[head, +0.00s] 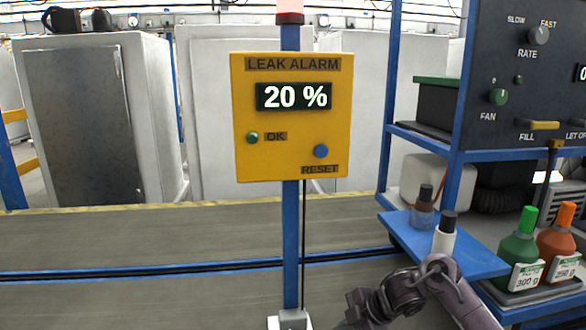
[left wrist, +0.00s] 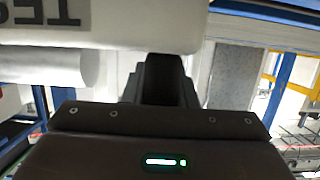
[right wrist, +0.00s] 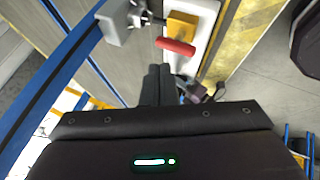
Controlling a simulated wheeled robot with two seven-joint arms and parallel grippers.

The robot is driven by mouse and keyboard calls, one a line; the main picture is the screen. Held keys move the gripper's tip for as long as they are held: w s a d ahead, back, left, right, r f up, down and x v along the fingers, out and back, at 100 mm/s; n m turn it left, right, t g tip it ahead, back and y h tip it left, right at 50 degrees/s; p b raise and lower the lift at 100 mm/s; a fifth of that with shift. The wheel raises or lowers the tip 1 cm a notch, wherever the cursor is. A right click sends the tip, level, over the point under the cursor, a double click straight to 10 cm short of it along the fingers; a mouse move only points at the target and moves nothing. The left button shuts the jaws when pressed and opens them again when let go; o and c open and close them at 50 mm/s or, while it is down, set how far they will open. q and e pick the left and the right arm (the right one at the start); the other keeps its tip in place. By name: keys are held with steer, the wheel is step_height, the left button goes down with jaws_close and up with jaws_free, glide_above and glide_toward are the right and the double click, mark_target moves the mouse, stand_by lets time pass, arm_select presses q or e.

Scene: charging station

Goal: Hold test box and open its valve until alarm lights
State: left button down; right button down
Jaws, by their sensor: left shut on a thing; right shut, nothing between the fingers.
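The yellow leak alarm panel (head: 290,150) on a blue post reads 20 %. Its green OK lamp (head: 252,138) and blue reset button (head: 321,151) show. The red beacon (head: 290,10) above is cut off by the picture's top. My left gripper (left wrist: 163,65) is shut on the white test box (left wrist: 130,25), whose label is partly cut off. In the right wrist view the white box (right wrist: 203,28) carries a yellow block (right wrist: 182,24) and a red handle (right wrist: 176,46). My right gripper (right wrist: 158,72) is shut and empty, just below the handle in the picture, apparently apart from it.
A grey fitting (right wrist: 122,20) sits on the blue post beside the yellow block. A blue shelf (head: 455,252) at right holds small bottles, with green (head: 518,245) and orange (head: 556,240) bottles nearby. A dark control panel (head: 530,75) is above. White cabinets stand behind.

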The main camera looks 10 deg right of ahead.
steer(key=c, duration=1.4)
jaws_free()
steer(key=shift+a, duration=0.1)
steer(key=shift+o, duration=0.2)
steer(key=s+a+r+n+h, duration=0.2)
steer(key=a+n+h, duration=0.1)
steer(key=a+n, duration=0.65)
steer(key=w+f+n+h, duration=0.1)
steer(key=f+n, duration=0.1)
steer(key=f, duration=0.2)
steer(key=w+f+n+h, duration=0.1)
steer(key=f+n, duration=0.1)
steer(key=f, duration=0.2)
steer(key=w+f+n+h, duration=0.1)
steer(key=w+f+n, duration=0.1)
steer(key=f, duration=0.2)
steer(key=shift+d+f+n, duration=0.1)
steer(key=shift+d+n, duration=0.2)
steer(key=shift+n, duration=0.05)
jaws_close()
